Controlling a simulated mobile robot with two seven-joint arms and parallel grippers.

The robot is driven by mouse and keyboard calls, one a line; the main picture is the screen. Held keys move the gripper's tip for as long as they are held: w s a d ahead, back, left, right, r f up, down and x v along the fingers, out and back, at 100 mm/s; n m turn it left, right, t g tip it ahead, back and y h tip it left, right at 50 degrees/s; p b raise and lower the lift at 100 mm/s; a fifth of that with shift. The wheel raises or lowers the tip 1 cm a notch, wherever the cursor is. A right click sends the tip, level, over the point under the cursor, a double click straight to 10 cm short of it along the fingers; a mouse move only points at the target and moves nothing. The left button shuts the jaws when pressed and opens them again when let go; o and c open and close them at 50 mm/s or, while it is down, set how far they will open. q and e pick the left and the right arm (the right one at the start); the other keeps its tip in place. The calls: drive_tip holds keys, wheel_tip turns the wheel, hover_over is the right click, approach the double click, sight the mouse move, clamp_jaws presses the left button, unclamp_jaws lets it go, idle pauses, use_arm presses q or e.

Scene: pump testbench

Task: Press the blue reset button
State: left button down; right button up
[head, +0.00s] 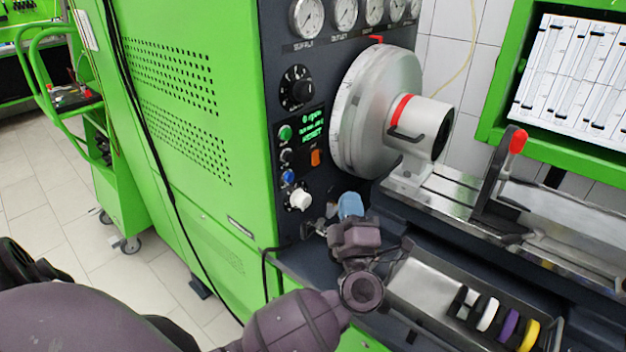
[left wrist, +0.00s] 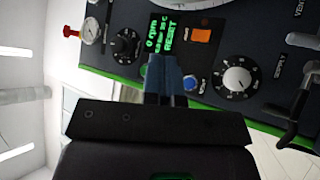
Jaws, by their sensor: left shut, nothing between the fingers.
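The blue reset button (head: 288,177) sits on the dark control panel, in the column of buttons above a white knob (head: 299,199). In the left wrist view the blue button (left wrist: 191,83) shows just right of my fingers. My left gripper (head: 350,203) is shut and empty, with bluish fingers. In the head view it is to the right of and below the button, apart from it. In the left wrist view its fingers (left wrist: 163,78) point at the panel and partly cover the area below the display. My right gripper is not in view.
Close by on the panel are a green button (head: 285,132), an orange switch (head: 315,157), a lit display (head: 312,127) and a black knob (head: 297,88). A metal chuck (head: 375,110) juts out to the right. A tray (head: 430,290) with coloured rings lies at the lower right.

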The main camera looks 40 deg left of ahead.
sight(289, 177)
use_arm(q)
drive_tip(key=shift+s+a+f+n+g+y, duration=0.15)
drive_tip(key=shift+s+a+n+g+y, duration=0.15)
drive_tip(key=shift+a+g+y, duration=0.15)
drive_tip(key=shift+s+a+f+n+g+y, duration=0.15)
drive_tip(key=shift+a+n+g+y, duration=0.2)
drive_tip(key=shift+g, duration=0.2)
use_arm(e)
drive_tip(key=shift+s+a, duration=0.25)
use_arm(q)
drive_tip(key=shift+a, duration=0.1)
drive_tip(key=a, duration=0.8)
drive_tip(key=shift+w+a+b, duration=0.3)
drive_tip(key=shift+w+b, duration=0.05)
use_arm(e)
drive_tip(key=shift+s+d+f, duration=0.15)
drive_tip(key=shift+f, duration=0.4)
